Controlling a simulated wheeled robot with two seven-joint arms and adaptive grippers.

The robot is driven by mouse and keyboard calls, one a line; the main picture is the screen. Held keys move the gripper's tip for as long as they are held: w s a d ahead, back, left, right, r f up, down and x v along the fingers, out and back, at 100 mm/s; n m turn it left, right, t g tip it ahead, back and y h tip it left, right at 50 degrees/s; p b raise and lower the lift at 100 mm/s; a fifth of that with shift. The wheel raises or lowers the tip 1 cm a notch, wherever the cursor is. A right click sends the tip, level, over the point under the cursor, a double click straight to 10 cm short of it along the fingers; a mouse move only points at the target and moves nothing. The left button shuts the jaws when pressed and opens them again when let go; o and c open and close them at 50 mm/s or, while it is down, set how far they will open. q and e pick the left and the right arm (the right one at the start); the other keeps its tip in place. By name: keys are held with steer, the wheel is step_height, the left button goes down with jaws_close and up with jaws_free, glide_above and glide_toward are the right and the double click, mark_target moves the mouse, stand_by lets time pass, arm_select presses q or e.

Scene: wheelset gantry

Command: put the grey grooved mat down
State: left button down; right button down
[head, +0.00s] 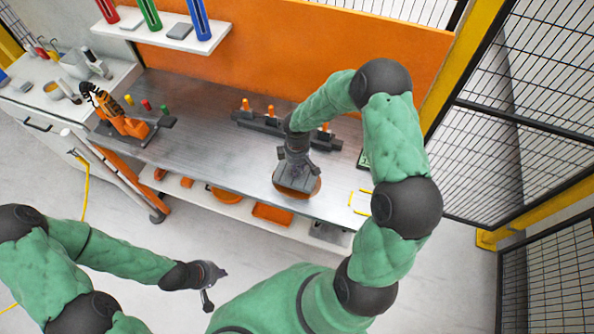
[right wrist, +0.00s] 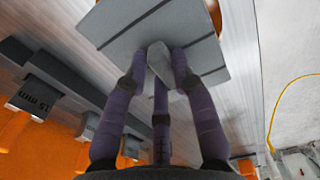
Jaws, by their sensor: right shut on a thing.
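The grey grooved mat (right wrist: 205,70) shows in the right wrist view as a flat plate with thin dark lines. My right gripper (right wrist: 160,75) is shut on a grey block-like grip at the mat's middle, with purple-grey fingers around it. In the head view my right gripper (head: 296,172) points down over the metal workbench. An orange rounded thing (head: 312,187) shows around and beneath the mat there. I cannot tell whether the mat touches it. My left gripper (head: 218,285) is open and empty, over the floor in front of the bench.
A dark rail with orange-topped pieces (head: 270,121) stands behind the right gripper. A small orange robot arm model (head: 120,115) is on the bench's left. The metal workbench (head: 215,135) is bare between them. A yellow outlined square (head: 358,202) marks the right front.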

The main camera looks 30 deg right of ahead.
steer(key=shift+w+f, duration=0.1)
steer(key=shift+f, duration=1.45)
steer(key=shift+f, duration=0.1)
steer(key=c, duration=1)
jaws_free()
